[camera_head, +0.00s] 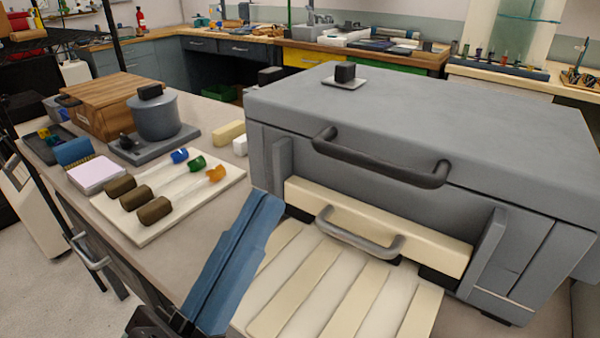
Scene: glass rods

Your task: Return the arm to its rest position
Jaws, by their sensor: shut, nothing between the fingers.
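My gripper (264,203) reaches up from the bottom of the view, with long blue fingers lying together, shut and empty. It is in front of the pale slatted surface (330,290) and hides part of its left side; I cannot tell how far above it the fingers are. Three glass rods with brown handles lie side by side on a white board (215,202) at the left. Their tips are blue (179,156), green (196,164) and orange (216,174). The gripper is to the right of the board, apart from the rods in the picture.
A large grey kiln-like box (420,120) fills the right, with a dark upper handle (380,163) and a cream front bar bearing a grey handle (358,240). A grey pot (158,117), wooden box (112,105) and pink-white pad (95,174) stand at the left.

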